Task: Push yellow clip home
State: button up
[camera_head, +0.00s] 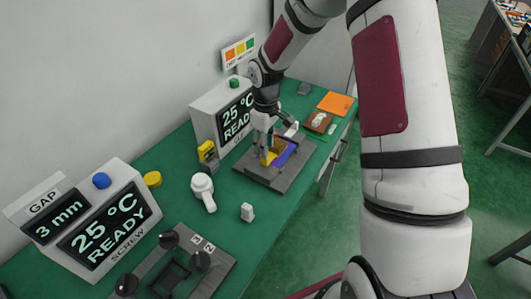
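A yellow piece (269,157), which I take for the yellow clip, sits on a dark grey fixture (254,170) beside a blue-purple part (288,152). My gripper (266,143) points down right above the yellow piece and partly hides it. The fingertips are small and overlap the fixture, so I cannot tell whether they touch the piece or are open or shut. How far the piece is seated is not visible.
A white display box (213,112) reading 25 °C stands behind the fixture. A small yellow-and-black item (207,152), a white round-headed object (203,188) and a small white block (247,212) lie left and in front. An orange pad (336,103) is behind right.

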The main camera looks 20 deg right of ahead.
notch_tip(320, 180, up, 7)
jog(key=shift+r, duration=0.15)
dwell(0.5)
jog(key=s+a+r+m+t+h, duration=0.1)
jog(key=s+a+r+m+t, duration=0.15)
jog(key=s+r, duration=1.2)
jog(key=s+a+r+m+t+y, duration=0.1)
jog(key=s+r+m, duration=0.3)
jog(key=s, duration=1)
jog(key=shift+s+a+r+m+t, duration=0.15)
jog(key=shift+s+r+m+t, duration=0.25)
jog(key=shift+r+t, duration=0.35)
